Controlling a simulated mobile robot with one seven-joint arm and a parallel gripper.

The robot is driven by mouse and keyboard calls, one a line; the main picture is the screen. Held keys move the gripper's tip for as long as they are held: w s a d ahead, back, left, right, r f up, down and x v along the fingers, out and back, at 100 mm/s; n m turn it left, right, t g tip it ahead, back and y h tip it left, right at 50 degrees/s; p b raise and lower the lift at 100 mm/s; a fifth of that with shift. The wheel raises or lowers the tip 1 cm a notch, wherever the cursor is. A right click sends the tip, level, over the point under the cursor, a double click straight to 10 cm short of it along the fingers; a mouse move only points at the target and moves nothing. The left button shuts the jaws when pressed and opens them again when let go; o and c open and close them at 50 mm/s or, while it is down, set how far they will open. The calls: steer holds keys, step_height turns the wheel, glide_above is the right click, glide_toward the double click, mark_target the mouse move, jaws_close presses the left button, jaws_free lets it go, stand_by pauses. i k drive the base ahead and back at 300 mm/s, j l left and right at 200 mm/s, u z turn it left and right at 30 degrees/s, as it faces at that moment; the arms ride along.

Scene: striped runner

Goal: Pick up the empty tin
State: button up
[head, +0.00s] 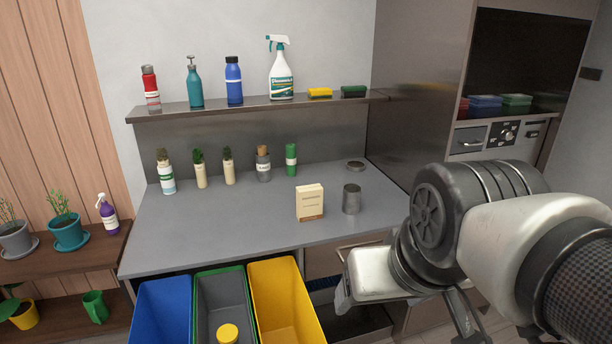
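A plain grey metal tin (351,199) stands upright on the grey worktop, right of a cream box. I cannot see inside it from here. My gripper (343,297) is in front of the worktop's edge, lower than the tin and well apart from it. Its pale hand part shows, but the fingers are small and partly hidden, so I cannot see their opening. Nothing is seen held in it.
The cream box (310,203) stands close left of the tin. A round metal dish (355,166) lies behind it. Several bottles line the worktop's back. Blue (163,304), grey (222,290) and yellow (283,299) bins stand below the front edge. The worktop's left front is clear.

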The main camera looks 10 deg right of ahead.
mark_target(351, 193)
steer(key=l+z, duration=0.15)
steer(key=l, duration=0.25)
steer(key=k+l, duration=0.35)
steer(key=i+l, duration=0.2)
steer(key=l, duration=0.2)
steer(key=i+l, duration=0.15)
steer(key=l, duration=0.2)
steer(key=i+l, duration=0.2)
steer(key=l, duration=0.2)
steer(key=i+j, duration=0.15)
steer(key=i, duration=1.25)
steer(key=i+j, duration=0.2)
